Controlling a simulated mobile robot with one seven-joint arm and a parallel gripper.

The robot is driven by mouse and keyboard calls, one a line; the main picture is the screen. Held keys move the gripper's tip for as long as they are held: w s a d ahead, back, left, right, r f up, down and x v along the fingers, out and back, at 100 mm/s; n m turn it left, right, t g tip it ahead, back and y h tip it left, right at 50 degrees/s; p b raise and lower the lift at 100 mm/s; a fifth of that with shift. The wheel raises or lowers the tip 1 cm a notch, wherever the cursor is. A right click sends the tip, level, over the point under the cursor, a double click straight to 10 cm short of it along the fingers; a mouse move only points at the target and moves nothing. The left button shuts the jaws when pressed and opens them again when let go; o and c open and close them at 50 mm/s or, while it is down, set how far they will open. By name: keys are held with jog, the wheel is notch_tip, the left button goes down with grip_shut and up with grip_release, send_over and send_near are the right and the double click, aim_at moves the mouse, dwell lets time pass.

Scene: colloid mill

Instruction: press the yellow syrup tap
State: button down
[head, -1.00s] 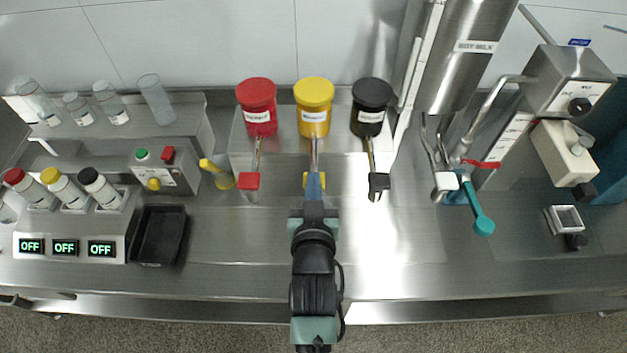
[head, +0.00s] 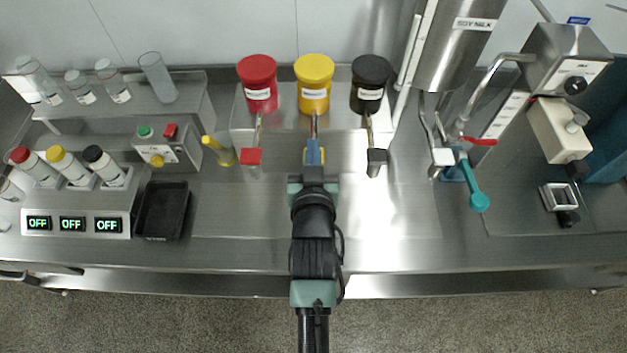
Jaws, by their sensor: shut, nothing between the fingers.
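The yellow syrup container (head: 314,78) stands on a steel shelf at the back middle, with a spout running down from it to a yellow tap end (head: 322,157). The yellow end is mostly hidden by my gripper, and small yellow parts show at its sides. My gripper (head: 313,152) is shut and empty, with its blue fingertips over the yellow end. I cannot tell whether they touch it or hover above it.
The red tap (head: 250,157) is close on the left and the black tap (head: 377,157) on the right. A black tray (head: 165,210) and a bottle rack stand left; a teal-handled valve (head: 479,200) stands right. The bench front is clear.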

jog(key=b+v, duration=0.2)
jog(key=v, duration=0.7)
jog(key=shift+s+f+b, duration=0.2)
jog(key=shift+s+b, duration=0.1)
jog(key=shift+s, duration=0.05)
jog(key=shift+s+d+r, duration=0.1)
jog(key=shift+r, duration=0.05)
dwell(1.0)
jog(key=shift+r+b, duration=0.7)
jog(key=shift+b, duration=0.05)
jog(key=shift+w, duration=0.2)
